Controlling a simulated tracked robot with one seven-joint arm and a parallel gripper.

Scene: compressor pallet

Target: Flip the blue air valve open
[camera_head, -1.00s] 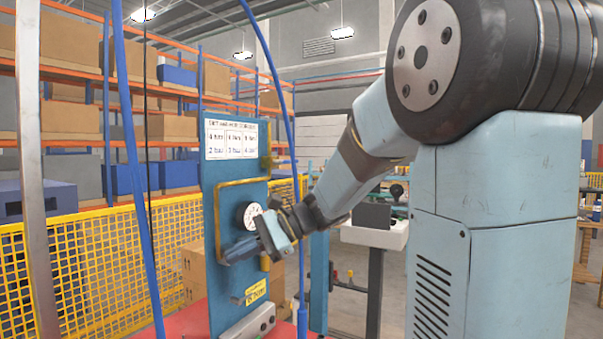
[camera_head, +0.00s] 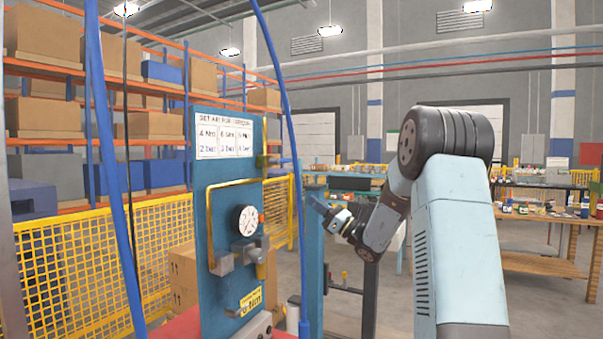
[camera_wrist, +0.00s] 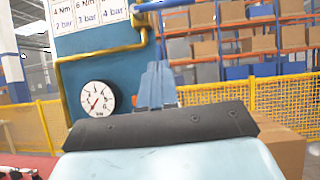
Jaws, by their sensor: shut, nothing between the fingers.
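The teal panel (camera_head: 225,185) stands upright left of centre in the head view. It carries a round white gauge (camera_head: 245,220), with a grey fitting with a brass-coloured part (camera_head: 258,257) and a grey block (camera_head: 222,264) below it. My gripper (camera_head: 314,202) is right of the panel in the head view, apart from the fittings. In the wrist view its bluish fingers (camera_wrist: 156,85) are shut with nothing between them, and the gauge (camera_wrist: 95,99) shows to their left. The lower fittings are hidden there.
A yellow pipe (camera_head: 210,220) runs along the panel's face. Blue hoses (camera_head: 118,180) hang left and right of the panel. A yellow mesh fence (camera_head: 75,265) and shelves stand behind. A bench (camera_head: 545,260) stands at the right, with open floor before it.

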